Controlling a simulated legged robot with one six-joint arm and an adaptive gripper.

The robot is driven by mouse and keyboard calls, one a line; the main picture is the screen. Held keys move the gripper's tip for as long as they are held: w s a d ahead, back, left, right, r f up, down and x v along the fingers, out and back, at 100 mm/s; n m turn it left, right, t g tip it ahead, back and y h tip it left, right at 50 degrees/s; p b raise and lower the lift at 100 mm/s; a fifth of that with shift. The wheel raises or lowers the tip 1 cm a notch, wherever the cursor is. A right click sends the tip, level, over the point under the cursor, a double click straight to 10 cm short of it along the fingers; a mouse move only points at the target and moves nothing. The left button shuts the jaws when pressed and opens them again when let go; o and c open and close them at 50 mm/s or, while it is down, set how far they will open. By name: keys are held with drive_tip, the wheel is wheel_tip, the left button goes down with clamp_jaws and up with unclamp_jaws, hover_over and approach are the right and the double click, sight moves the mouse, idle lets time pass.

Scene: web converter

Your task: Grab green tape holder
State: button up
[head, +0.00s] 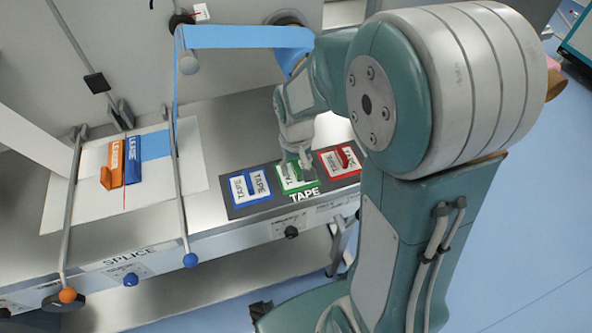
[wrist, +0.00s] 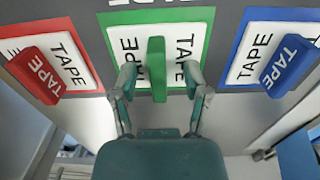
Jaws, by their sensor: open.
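The green tape holder (wrist: 156,68) stands as a green block on a white, green-framed TAPE label (wrist: 126,45) in the wrist view. My gripper (wrist: 157,80) is open, with one finger on each side of the holder. I see a gap between each finger and the holder. In the head view my gripper (head: 297,160) is over the green-framed label (head: 298,180), and it mostly hides the green holder there.
A red tape holder (wrist: 34,74) is to the left in the wrist view and a blue one (wrist: 290,64) to the right, each on its own label. In the head view, the dark tape panel (head: 237,209) lies near the bench's front edge. Orange (head: 116,160) and blue (head: 133,160) LEASE pieces lie left.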

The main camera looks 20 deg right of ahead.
drive_tip(key=shift+f, duration=0.35)
clamp_jaws()
drive_tip(key=shift+s, duration=0.1)
drive_tip(key=shift+r, duration=0.1)
